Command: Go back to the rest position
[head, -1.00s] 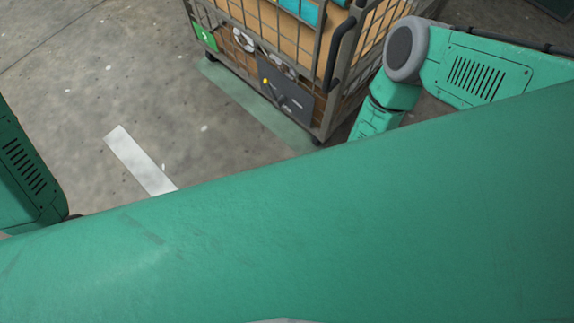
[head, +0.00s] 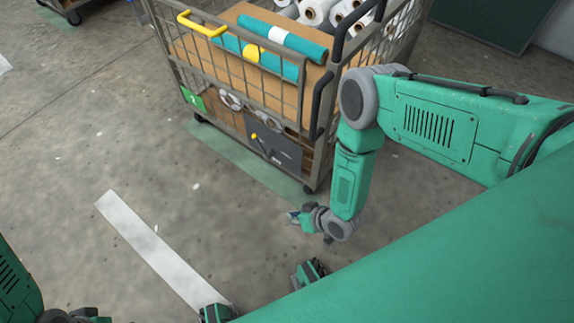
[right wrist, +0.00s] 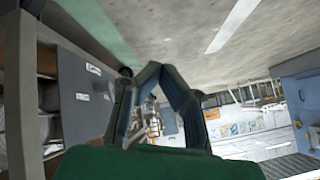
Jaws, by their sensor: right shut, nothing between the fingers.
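My right gripper (head: 294,216) is small in the head view, at the end of the green right arm, low beside the near corner of the cage trolley (head: 312,150) and over the floor. It is shut and holds nothing. In the right wrist view the dark fingers (right wrist: 160,72) come together at their tips, with floor behind them. Part of my left arm shows at the left edge of the head view; its gripper is not visible.
The trolley holds a cardboard box (head: 240,15), teal rolls (head: 297,42) and white rolls (head: 318,8). A grey panel (head: 273,143) is on its lower side. A white floor stripe (head: 150,245) lies left of it on open concrete. Another wheeled trolley (head: 75,8) stands far left.

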